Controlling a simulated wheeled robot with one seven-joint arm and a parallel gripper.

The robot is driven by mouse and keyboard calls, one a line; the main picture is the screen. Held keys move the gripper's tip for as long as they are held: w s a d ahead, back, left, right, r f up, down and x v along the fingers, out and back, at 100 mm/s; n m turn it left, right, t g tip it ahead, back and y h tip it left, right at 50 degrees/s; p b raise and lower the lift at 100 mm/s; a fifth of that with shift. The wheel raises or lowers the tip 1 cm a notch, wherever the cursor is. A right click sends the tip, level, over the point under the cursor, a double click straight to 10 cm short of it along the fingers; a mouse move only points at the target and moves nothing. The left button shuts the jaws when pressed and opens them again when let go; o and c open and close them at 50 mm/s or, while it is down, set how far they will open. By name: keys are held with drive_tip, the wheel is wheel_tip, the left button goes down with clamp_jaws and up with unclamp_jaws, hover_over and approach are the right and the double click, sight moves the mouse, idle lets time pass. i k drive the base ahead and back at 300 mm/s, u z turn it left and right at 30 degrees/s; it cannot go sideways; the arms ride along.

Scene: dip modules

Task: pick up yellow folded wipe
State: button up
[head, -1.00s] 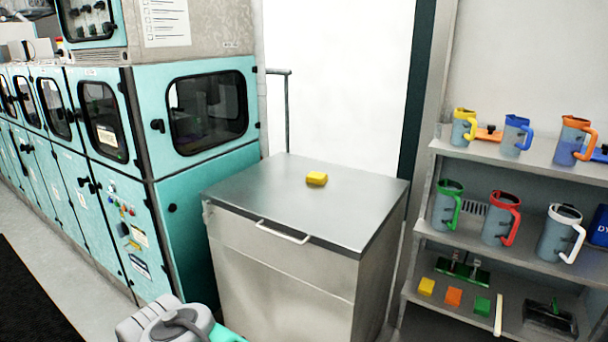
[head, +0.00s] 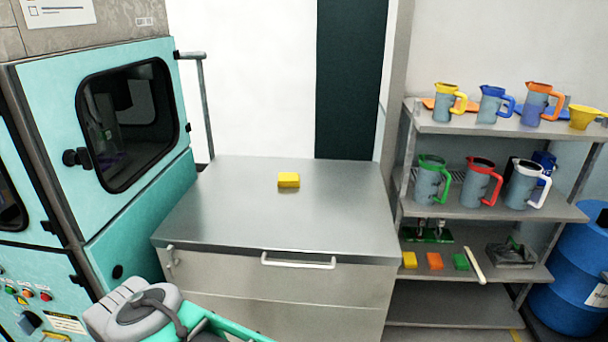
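A yellow folded wipe (head: 289,180) lies on the bare metal top of a cabinet (head: 230,222), toward the back and middle of it. It is a small, thick yellow block shape with nothing touching it. My gripper is not in view.
A teal machine (head: 130,150) with a dark window stands at the left. A shelf rack (head: 480,293) at the right holds several jugs and small coloured blocks, one of them yellow (head: 409,260). A blue drum (head: 583,265) stands at the far right. The cabinet top is otherwise clear.

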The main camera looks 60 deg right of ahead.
sight(285, 180)
drive_tip(key=z, duration=0.8)
drive_tip(key=i, duration=0.9)
drive_tip(key=z, duration=1.3)
drive_tip(key=i, duration=0.25)
drive_tip(key=z, duration=0.05)
